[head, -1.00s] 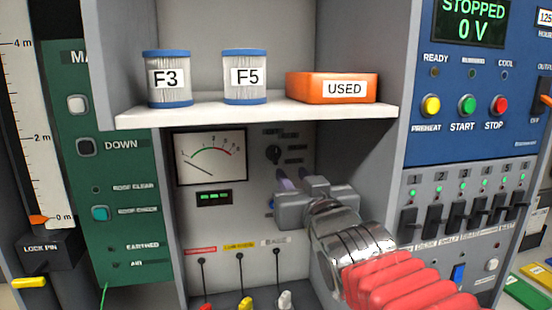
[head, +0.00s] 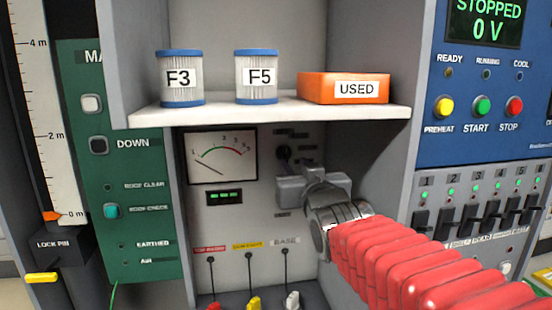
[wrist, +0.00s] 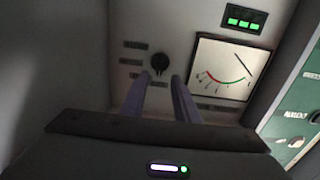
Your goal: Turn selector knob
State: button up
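The selector knob (head: 284,152) is small, round and black. It sits on the grey back panel under the shelf, with small dark label plates around it. It shows whole in the wrist view (wrist: 159,63). My gripper (head: 288,172) is just below the knob in the head view, where its fingers are hidden behind its grey body. In the wrist view my gripper (wrist: 160,79) has its two purple-grey fingers apart with nothing between them. The tips point at the knob's two sides. I cannot tell whether they touch it.
A dial meter (head: 221,157) and a green-lit display (head: 224,197) are left of the knob. The white shelf (head: 270,113) above carries two filters and an orange USED box (head: 344,88). Breaker switches (head: 452,220) are at right.

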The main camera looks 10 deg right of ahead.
aim_at(285, 155)
jog(key=shift+w, duration=3.55)
grip_shut()
jog(key=shift+a, duration=0.1)
